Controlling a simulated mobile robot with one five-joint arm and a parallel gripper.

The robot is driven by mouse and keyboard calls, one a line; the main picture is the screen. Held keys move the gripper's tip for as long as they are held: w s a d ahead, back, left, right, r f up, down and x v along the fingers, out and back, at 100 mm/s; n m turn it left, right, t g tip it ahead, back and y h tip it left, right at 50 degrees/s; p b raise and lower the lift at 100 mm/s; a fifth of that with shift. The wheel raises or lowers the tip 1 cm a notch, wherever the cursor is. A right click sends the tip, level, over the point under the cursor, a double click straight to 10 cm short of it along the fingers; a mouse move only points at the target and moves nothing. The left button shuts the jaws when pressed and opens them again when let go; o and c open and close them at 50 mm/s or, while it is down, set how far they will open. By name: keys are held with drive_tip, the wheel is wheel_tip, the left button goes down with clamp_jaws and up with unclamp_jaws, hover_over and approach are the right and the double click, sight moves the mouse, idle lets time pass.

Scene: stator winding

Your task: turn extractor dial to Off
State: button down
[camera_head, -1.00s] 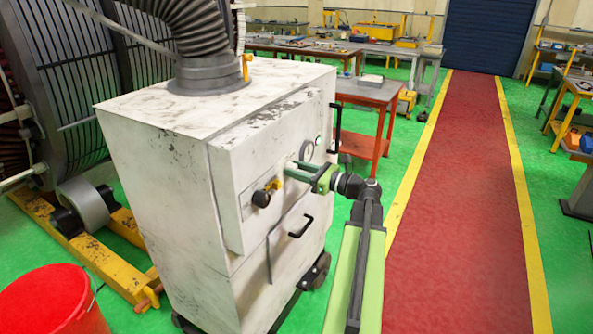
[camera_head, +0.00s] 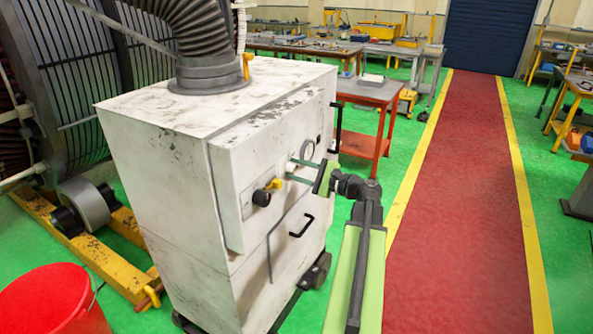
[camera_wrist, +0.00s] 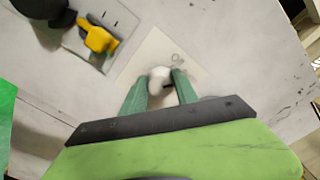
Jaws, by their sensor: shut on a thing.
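The extractor (camera_head: 170,190) is a scuffed white cabinet with a grey hose on top. In the head view, my gripper (camera_head: 291,171) reaches the front panel from the right, and the fingers hide part of the dial. Which mark the dial points to is unclear.
A black and yellow switch (camera_head: 266,192) is left of the dial; it also shows in the wrist view (camera_wrist: 97,38). A round gauge (camera_head: 307,150) is just above right. Black handles (camera_head: 302,227) stick out. A red bucket (camera_head: 52,300) stands at lower left. The red walkway (camera_head: 450,200) is clear.

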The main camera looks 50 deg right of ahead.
drive_tip(key=n, duration=0.3)
drive_tip(key=shift+f+n, duration=0.1)
drive_tip(key=shift+n, duration=2.1)
drive_tip(key=c, duration=0.9)
unclamp_jaws()
drive_tip(key=shift+c, duration=0.2)
drive_tip(key=v, duration=1.7)
drive_tip(key=shift+s, duration=0.3)
drive_tip(key=shift+f, duration=0.1)
